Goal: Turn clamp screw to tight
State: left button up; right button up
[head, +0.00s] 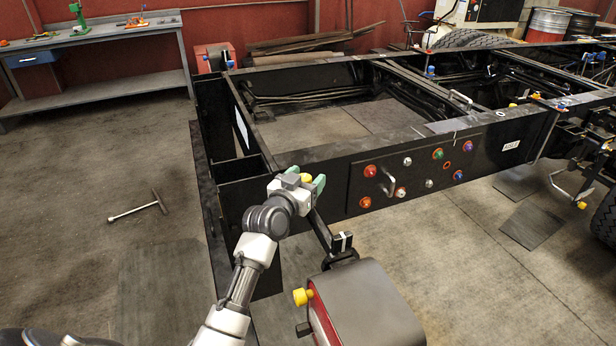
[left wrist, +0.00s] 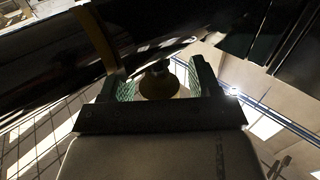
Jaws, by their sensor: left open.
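My left gripper (head: 308,183) is open at the near corner of the black chassis frame (head: 330,160), its green-padded fingers tilted up. A yellow knob (head: 306,177), which looks like the clamp screw, shows between the fingers. In the left wrist view a dark yellowish round knob (left wrist: 158,82) sits between the two open fingers, with gaps to either side. The fingers do not appear to press on it. The screw's shaft and mount are mostly hidden. My right gripper is not in view.
A grey and red box with another yellow knob (head: 302,297) stands just below the gripper. A side panel (head: 420,175) carries coloured fittings and a handle. A T-shaped tool (head: 140,208) lies on the floor at left. A workbench (head: 95,45) stands behind.

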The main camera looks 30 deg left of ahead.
pick_arm(q)
jog(key=shift+w, duration=0.4)
jog(key=shift+c, duration=0.4)
